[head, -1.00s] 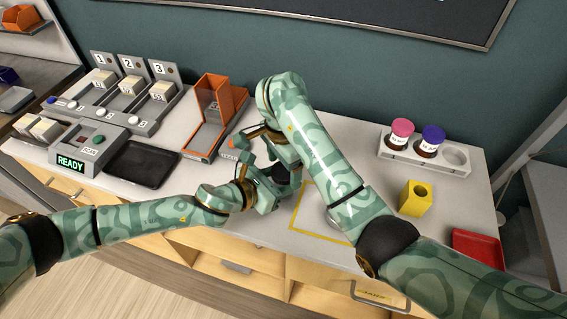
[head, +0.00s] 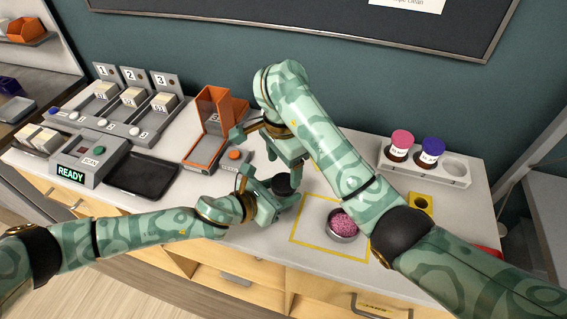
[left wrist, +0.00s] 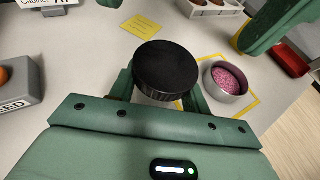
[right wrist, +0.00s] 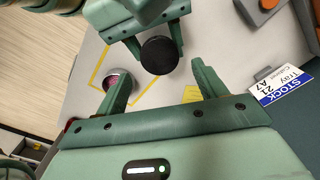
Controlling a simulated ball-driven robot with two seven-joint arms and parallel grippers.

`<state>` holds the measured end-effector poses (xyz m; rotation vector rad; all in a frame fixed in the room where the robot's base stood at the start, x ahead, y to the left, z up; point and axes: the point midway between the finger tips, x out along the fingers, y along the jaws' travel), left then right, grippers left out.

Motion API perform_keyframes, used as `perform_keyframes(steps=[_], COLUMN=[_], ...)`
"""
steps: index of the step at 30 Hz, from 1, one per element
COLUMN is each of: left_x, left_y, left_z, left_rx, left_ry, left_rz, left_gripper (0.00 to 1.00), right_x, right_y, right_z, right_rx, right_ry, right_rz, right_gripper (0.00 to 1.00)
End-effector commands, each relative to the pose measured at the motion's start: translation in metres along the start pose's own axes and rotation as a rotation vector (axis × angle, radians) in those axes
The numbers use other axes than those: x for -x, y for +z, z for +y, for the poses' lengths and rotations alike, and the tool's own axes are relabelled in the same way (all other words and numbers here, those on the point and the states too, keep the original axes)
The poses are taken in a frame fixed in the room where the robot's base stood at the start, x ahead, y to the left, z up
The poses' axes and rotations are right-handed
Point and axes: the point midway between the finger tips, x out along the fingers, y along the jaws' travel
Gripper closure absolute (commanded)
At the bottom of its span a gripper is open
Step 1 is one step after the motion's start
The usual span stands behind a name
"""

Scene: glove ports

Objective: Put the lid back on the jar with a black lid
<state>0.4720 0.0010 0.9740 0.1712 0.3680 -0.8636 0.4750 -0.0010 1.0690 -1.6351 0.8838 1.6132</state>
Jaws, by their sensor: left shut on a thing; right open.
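A round black lid (left wrist: 165,68) with a ridged side is held between the fingers of my left gripper (head: 273,190), above the table. It shows small and dark in the head view (head: 283,184). Whether a jar body is under it cannot be told. A round, open, grey-walled container with pink granules (head: 343,224) stands upright inside a yellow outlined square (head: 300,243), right of the lid. My right gripper (right wrist: 157,76) is open and empty, behind my left one. The lid shows between its fingers in the right wrist view, beyond the tips.
A white rack (head: 456,178) holds a pink-lidded jar (head: 400,143) and a purple-lidded jar (head: 432,150); its right slot is empty. A yellow block (head: 421,203) is partly behind my right arm. An orange holder (head: 213,130) and a black tray (head: 143,175) stand left.

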Motion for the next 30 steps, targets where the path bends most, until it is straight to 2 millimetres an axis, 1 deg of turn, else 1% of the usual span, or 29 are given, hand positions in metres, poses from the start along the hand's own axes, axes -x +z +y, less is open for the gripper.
perform_keyframes(steps=[2, 5, 6, 9, 12, 15, 25, 28, 30], left_x=[0.000, 0.000, 0.000, 0.000, 0.000, 0.000, 0.000, 0.000, 0.000], left_y=[0.000, 0.000, 0.000, 0.000, 0.000, 0.000, 0.000, 0.000, 0.000], left_z=[0.000, 0.000, 0.000, 0.000, 0.000, 0.000, 0.000, 0.000, 0.000], left_rx=[0.000, 0.000, 0.000, 0.000, 0.000, 0.000, 0.000, 0.000, 0.000], left_ry=[0.000, 0.000, 0.000, 0.000, 0.000, 0.000, 0.000, 0.000, 0.000], left_rz=[0.000, -0.001, -0.001, -0.001, -0.001, -0.001, -0.001, -0.001, -0.001], left_gripper=[1.00, 1.00, 1.00, 1.00, 1.00, 1.00, 1.00, 1.00, 1.00], right_x=[0.006, 0.025, 0.032, 0.038, 0.035, 0.035, 0.033, 0.025, 0.015], right_y=[-0.005, -0.021, -0.023, -0.018, -0.007, -0.001, 0.000, 0.000, 0.001], right_z=[-0.003, -0.009, -0.010, -0.007, -0.002, 0.000, 0.000, 0.000, 0.000], right_rx=[-0.002, 0.033, 0.077, 0.181, 0.253, 0.282, 0.285, 0.285, 0.285], right_ry=[-0.011, -0.036, -0.039, -0.025, -0.005, 0.000, 0.000, 0.001, 0.002], right_rz=[0.013, 0.075, 0.084, 0.069, 0.029, -0.001, -0.005, -0.005, -0.006], right_gripper=[0.29, 0.29, 0.29, 0.29, 0.29, 0.29, 0.29, 0.29, 0.29])
